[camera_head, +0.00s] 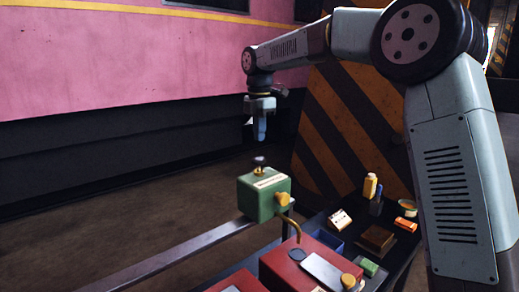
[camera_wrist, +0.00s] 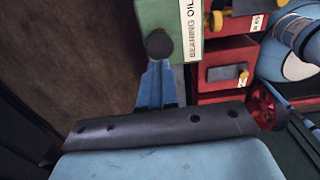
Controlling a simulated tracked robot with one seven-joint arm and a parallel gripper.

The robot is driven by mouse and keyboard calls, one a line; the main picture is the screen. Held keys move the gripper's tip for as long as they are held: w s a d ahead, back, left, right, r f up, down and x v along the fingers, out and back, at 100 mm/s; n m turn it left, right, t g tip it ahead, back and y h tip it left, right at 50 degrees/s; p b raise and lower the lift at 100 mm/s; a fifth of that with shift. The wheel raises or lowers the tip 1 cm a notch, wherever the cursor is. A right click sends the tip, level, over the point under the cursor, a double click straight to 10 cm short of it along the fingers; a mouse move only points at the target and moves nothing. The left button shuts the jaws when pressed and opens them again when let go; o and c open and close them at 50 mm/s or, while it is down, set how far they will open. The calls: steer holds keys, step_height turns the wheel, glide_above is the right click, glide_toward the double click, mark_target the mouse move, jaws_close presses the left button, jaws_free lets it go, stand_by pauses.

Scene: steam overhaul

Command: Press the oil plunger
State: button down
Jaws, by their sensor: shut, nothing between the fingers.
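The green oil box (camera_head: 263,198) stands on a grey rail in the head view, with a dark round plunger knob (camera_head: 260,160) on a short stem on its top. In the wrist view the black plunger knob (camera_wrist: 158,43) shows beside the "BEARING OIL" label of the green box (camera_wrist: 155,12). My gripper (camera_head: 259,138) points straight down above the knob, its fingers shut and empty. A small gap shows between fingertips and knob in the head view. In the wrist view the blue fingers (camera_wrist: 157,72) end close to the knob.
A yellow knob (camera_head: 282,199) and a brass spout stick out from the box's right side. Red boxes (camera_head: 300,262) sit below it. A dark bench holds a blue tray (camera_head: 327,239), a brown block (camera_head: 376,239) and several small items. A pink wall panel (camera_head: 110,60) stands behind.

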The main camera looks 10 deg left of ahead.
steer(key=shift+r, duration=2.75)
